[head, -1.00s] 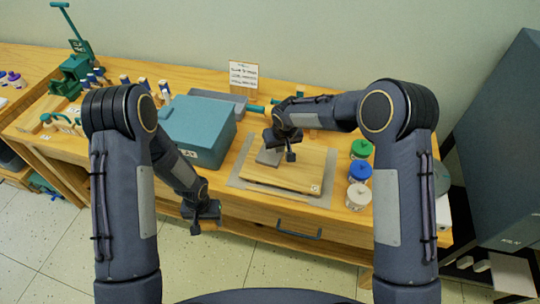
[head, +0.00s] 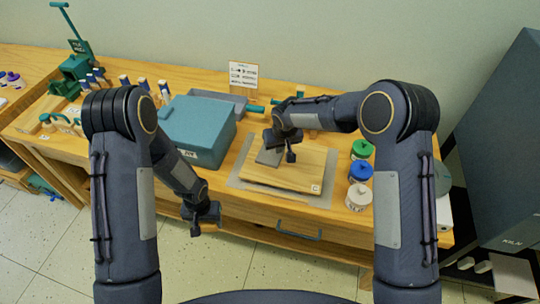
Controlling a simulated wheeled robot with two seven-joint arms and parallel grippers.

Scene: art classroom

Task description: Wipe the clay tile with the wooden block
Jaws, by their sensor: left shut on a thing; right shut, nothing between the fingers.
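A grey flat square piece, which looks like the clay tile (head: 268,158), lies on the wooden board (head: 295,179), partly hidden by my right gripper. My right gripper (head: 289,157) is shut and empty, over the tile's right side; whether it touches the tile I cannot tell. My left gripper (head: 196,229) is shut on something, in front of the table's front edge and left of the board. What it holds is too dark and small to make out. I cannot pick out the wooden block for sure.
The board rests on a grey mat (head: 236,182). A teal box (head: 199,125) stands left of it. Green, blue and white lidded jars (head: 359,172) stand to its right. A sign (head: 243,76) and grey tray (head: 222,101) are behind. A drawer handle (head: 298,231) sticks out in front.

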